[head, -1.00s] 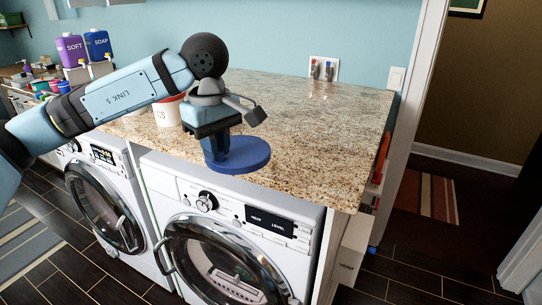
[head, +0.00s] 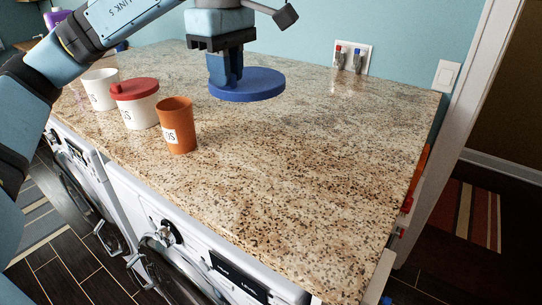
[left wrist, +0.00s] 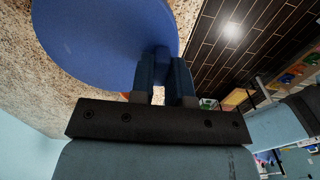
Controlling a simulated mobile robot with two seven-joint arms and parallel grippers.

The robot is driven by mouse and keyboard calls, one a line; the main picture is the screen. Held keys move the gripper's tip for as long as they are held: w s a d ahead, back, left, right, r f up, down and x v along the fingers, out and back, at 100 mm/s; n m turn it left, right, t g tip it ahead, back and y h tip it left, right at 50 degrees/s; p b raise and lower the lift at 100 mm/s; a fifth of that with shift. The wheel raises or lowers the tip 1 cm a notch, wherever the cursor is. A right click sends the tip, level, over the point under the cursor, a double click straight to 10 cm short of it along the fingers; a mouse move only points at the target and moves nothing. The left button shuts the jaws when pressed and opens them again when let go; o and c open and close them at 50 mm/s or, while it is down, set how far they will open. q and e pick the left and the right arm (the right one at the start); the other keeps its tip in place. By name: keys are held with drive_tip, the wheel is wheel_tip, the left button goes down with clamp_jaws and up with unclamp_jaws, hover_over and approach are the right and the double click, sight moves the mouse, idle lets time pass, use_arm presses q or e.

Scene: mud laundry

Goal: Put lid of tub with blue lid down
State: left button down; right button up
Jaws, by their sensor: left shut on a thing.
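My left gripper (head: 226,80) is shut on the blue lid (head: 252,86), a round flat disc held level above the granite counter. In the left wrist view the two fingers (left wrist: 165,85) close on the lid's edge or handle, and the blue disc (left wrist: 100,40) fills the upper left. I cannot tell exactly which part is gripped. A white tub with a red lid (head: 137,103), a plain white tub (head: 100,89) and an orange tub (head: 177,126) stand on the counter to the left of the lid. My right gripper is not in view.
The speckled granite counter (head: 290,180) is clear in its middle and right part. Wall taps (head: 350,57) are at the back. Two front-loading machines stand under the counter. The counter's right end drops to the dark floor (head: 430,285).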

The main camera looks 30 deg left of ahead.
use_arm(q)
drive_tip(key=shift+w+f, duration=0.1)
drive_tip(key=shift+w, duration=0.05)
drive_tip(key=f+b, duration=0.2)
drive_tip(key=f, duration=1.4)
drive_tip(key=shift+s, duration=0.2)
wheel_tip(320, 180, down, 4)
drive_tip(key=shift+r, duration=0.2)
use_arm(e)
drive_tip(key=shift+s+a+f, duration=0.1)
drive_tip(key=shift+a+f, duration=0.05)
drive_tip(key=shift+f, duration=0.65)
